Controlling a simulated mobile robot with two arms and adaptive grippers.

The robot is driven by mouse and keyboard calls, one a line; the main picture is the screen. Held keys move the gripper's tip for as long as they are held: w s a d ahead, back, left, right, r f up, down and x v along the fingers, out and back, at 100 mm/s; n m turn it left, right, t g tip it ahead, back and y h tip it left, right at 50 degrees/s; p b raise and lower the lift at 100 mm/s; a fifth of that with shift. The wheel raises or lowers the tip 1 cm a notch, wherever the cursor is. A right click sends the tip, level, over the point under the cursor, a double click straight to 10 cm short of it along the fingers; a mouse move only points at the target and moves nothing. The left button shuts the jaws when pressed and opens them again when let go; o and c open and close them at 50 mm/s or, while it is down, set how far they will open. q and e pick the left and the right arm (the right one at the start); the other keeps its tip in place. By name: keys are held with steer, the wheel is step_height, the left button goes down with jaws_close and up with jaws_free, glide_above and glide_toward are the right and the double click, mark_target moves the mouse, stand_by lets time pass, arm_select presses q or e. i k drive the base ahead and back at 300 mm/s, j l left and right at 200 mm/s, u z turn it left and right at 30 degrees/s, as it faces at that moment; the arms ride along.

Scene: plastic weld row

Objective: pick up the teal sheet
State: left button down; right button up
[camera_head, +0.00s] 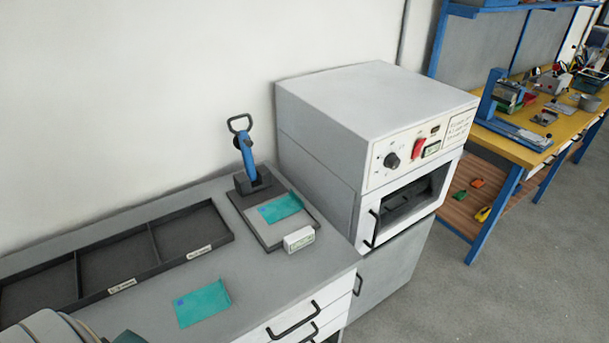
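A teal sheet (203,304) lies flat on the grey bench top, in front of the dark divided tray, with a small blue mark at its left corner. A second teal sheet (281,207) lies on a dark flat plate, just in front of the blue-handled tool.
The blue-handled tool (246,158) stands upright on the dark plate (264,235). A small white labelled block (299,239) sits beside the plate. The divided tray (152,246) runs along the wall. A white oven (367,107) stands right of the grey bench (252,285); a yellow workbench (511,149) is beyond.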

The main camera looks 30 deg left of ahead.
mark_target(278, 209)
steer(key=u, duration=1.05)
